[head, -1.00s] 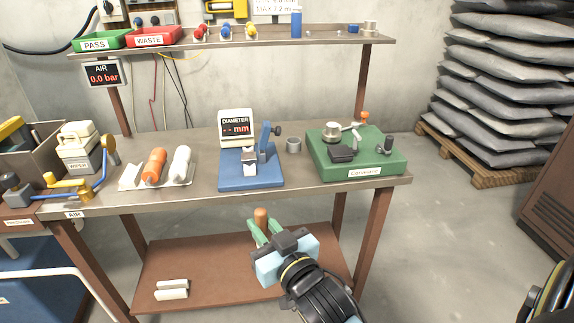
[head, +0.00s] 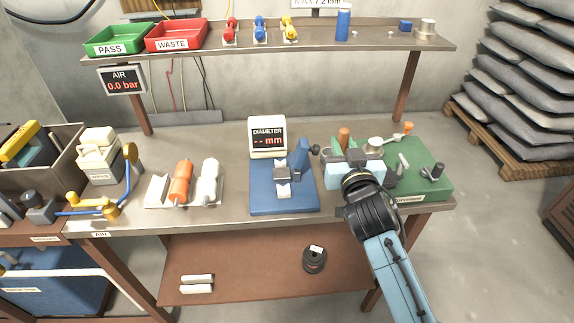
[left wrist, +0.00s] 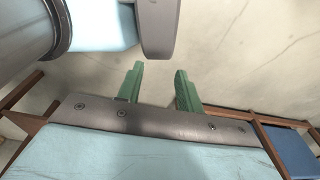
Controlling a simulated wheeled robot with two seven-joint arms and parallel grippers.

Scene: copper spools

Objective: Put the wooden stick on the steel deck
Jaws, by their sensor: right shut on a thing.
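The wooden stick (head: 343,136) is a short brown cylinder, standing up out of the green fingers of my right gripper (head: 342,151). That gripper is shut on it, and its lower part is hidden. The gripper shows over the right part of the grey steel deck (head: 222,222), the bench top, between the blue gauge and the green fixture. I cannot tell whether the stick touches the deck. My left gripper (left wrist: 158,86) shows in the left wrist view with its green fingers apart and nothing between them.
The blue gauge stand (head: 285,200) is left of my right gripper; the green fixture (head: 432,180) is right of it. White and orange spools (head: 181,184) lie further left. A raised shelf (head: 300,46) carries a green bin (head: 118,40) and red bin (head: 176,37).

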